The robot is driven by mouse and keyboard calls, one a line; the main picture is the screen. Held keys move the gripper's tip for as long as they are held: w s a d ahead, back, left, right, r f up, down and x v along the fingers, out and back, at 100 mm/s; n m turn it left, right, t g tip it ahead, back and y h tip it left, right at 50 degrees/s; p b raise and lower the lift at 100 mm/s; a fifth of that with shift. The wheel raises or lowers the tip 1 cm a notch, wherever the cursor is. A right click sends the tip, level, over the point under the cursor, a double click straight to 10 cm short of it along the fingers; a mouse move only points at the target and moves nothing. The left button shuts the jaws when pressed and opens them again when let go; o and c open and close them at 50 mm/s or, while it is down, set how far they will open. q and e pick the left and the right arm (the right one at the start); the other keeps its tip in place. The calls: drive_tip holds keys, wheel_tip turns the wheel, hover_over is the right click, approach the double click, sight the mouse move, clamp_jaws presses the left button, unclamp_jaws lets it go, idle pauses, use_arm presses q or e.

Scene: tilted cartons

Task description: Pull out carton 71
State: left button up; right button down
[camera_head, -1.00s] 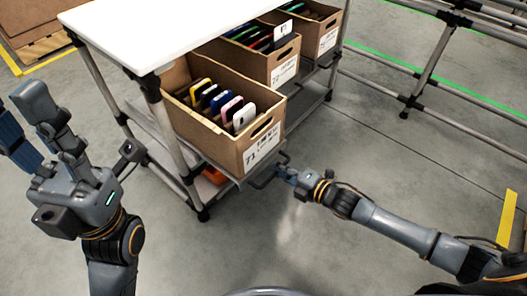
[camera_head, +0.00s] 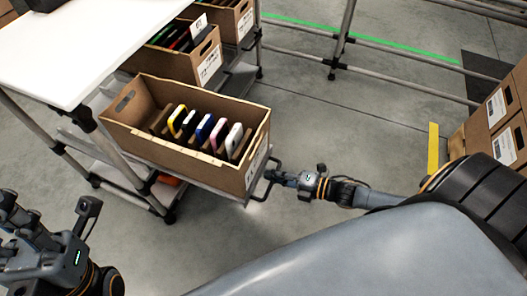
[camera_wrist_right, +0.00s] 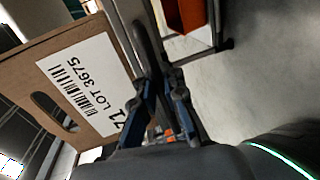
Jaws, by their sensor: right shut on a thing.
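Carton 71 (camera_head: 185,150) is an open brown box holding several coloured phone-like items in a row. It rests on a pulled-out shelf tray (camera_head: 222,190) with a dark handle at its front. In the right wrist view its label (camera_wrist_right: 88,85) shows "71" and "LOT 3675", beside a hand hole. My right gripper (camera_head: 277,177) is shut on the tray handle (camera_head: 267,187); its blue fingers (camera_wrist_right: 160,105) close around the dark bar in the wrist view. My left gripper (camera_head: 40,240) is at the lower left, away from the carton; its fingertips are partly hidden.
A rack with a white top (camera_head: 65,45) stands at the left. Two more cartons (camera_head: 180,55) (camera_head: 228,20) sit behind in the rack. Stacked cartons (camera_head: 495,125) stand at the right. A tube rail (camera_head: 400,85) runs at the back. The floor between is mostly clear.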

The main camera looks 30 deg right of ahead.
drive_tip(key=shift+s+d+r, duration=0.1)
drive_tip(key=shift+s+d, duration=0.15)
drive_tip(key=c, duration=1.4)
unclamp_jaws()
drive_tip(key=shift+c, duration=0.2)
drive_tip(key=shift+s, duration=0.1)
drive_tip(key=v, duration=1.2)
